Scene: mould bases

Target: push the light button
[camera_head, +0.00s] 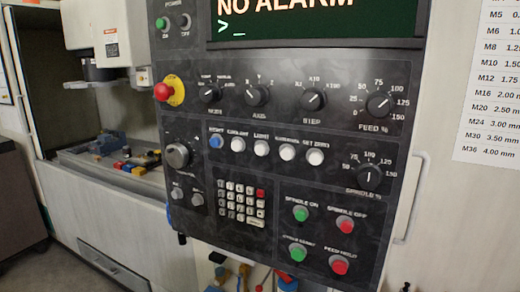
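The light button (262,148) is a round white push button in the middle of a row on the dark control panel (300,178). A label above it appears to read "LIGHT". A blue button (216,142) and a white button (238,144) are to its left. Two more white buttons, one of them under "SET ZERO" (315,157), are to its right. Nothing covers the light button. Neither of my grippers is in view.
Dials stand above the row, with a red emergency stop (163,92) at upper left. A keypad (242,203) and green and red buttons are below. A handle (412,198) is at the right. The machine's open bay (95,115) is at the left.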

